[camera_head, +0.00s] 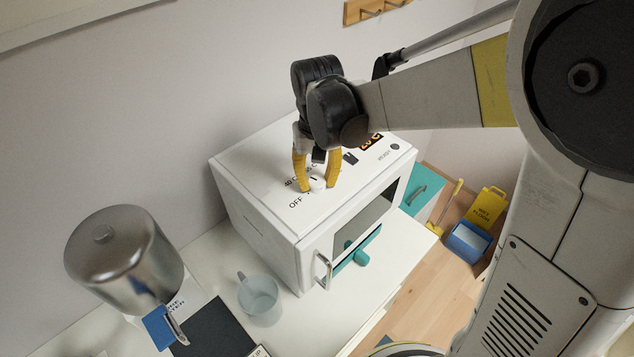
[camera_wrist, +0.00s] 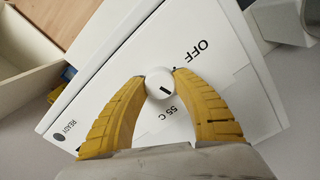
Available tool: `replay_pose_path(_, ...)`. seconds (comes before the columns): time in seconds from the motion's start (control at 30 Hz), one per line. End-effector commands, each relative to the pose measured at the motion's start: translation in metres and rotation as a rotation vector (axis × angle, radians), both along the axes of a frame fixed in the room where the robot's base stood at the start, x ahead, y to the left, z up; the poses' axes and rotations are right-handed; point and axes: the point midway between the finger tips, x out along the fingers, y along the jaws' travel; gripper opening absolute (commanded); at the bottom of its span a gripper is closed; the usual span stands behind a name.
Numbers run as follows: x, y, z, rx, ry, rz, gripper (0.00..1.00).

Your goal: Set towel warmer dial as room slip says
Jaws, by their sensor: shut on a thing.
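The towel warmer (camera_head: 262,202) is a white box on the counter, with a small round white dial (camera_head: 317,182) on its top. My gripper (camera_head: 316,186) reaches down from above and its yellow fingers are shut on the dial. In the wrist view the fingertips (camera_wrist: 160,72) press on both sides of the dial (camera_wrist: 159,84). A short black mark on the dial lies on the side towards the "55 C" label; "OFF" is printed further round. A small display (camera_head: 371,141) glows orange, seemingly "20 C", beside a dark "READY" lamp (camera_head: 395,146). I see no readable room slip.
A door handle (camera_head: 323,270) sticks out at the warmer's front. A clear cup (camera_head: 259,296) and a metal urn (camera_head: 120,255) stand on the counter to the left. A yellow wet-floor sign (camera_head: 487,205) and blue bin (camera_head: 467,240) are on the right.

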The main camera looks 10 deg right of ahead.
Motion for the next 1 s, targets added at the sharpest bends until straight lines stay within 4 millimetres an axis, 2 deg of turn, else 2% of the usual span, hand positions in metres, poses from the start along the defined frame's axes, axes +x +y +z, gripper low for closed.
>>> replay_pose_path(0.6, -0.0002, 0.0, -0.0009, 0.0, 0.0, -0.551, 0.03)
replay_pose_path(1.0, -0.0004, -0.0001, -0.0005, 0.0, 0.0, -0.742, 0.03)
